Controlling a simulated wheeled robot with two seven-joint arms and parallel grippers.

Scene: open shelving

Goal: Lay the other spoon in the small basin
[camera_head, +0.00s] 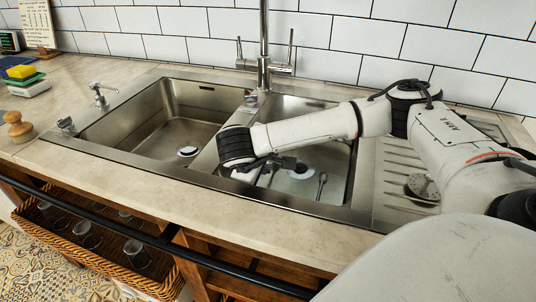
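The small basin (348,172) is the right-hand one of the steel sink, partly hidden by my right arm. A spoon (321,186) lies on its floor, right of the drain. My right gripper (284,164) is over the left part of this basin, its dark fingers pointing right. A thin grey piece (269,177) shows just below the fingers. I cannot tell whether it is a second spoon, or whether it is held. The finger gap is too small to read. My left gripper is not in view.
The larger left basin (170,130) is empty. A tall tap (264,65) rises behind the sink. A ribbed drainboard with a round strainer (421,187) lies to the right. A wooden-knobbed brush (17,127) and sponge (20,71) stand at left. A basket (90,245) of glasses is below.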

